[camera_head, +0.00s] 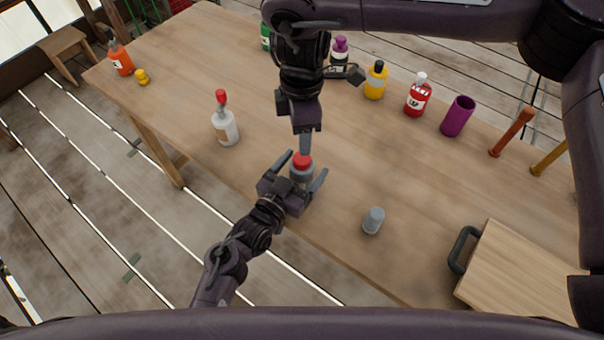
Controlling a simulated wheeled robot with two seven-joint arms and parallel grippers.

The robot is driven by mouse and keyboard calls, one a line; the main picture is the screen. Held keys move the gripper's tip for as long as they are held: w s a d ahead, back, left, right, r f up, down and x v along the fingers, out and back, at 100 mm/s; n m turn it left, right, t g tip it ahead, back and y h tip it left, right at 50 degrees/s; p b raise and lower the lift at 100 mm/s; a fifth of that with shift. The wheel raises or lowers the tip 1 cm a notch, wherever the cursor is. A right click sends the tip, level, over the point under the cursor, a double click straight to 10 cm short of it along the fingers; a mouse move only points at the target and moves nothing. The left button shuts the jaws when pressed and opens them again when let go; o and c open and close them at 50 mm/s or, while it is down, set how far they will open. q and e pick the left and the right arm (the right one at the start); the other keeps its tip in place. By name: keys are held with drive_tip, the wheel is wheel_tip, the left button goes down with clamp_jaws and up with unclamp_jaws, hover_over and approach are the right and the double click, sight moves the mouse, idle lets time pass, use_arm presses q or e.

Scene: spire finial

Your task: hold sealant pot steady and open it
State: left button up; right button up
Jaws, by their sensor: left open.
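The sealant pot (301,175), a small grey pot with a red lid (302,160), stands upright near the table's front edge. My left gripper (307,174) is open, with one finger on each side of the pot; whether either finger touches it I cannot tell. My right gripper (305,146) comes down from above, its fingertips at or just over the red lid. Its fingers are seen edge-on, so their gap is hidden, and contact with the lid is unclear.
The wooden table (190,70) carries a white bottle with a red cap (226,122) at left and a grey cup (373,221) at right. A wooden board with a dark handle (520,270) lies farther right. Several bottles and a purple cup (457,116) line the back.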

sight(301, 158)
use_arm(q)
drive_tip(key=shift+c, duration=0.6)
use_arm(e)
drive_tip(key=shift+s+r, duration=0.1)
use_arm(q)
clamp_jaws()
use_arm(e)
drive_tip(key=m, duration=0.5)
drive_tip(key=shift+a+m, duration=0.1)
drive_tip(key=shift+m, duration=0.3)
drive_tip(key=m, duration=0.7)
drive_tip(key=shift+f+m, duration=0.4)
drive_tip(key=shift+f, duration=0.1)
wheel_tip(301, 158, down, 7)
drive_tip(key=shift+f, duration=0.1)
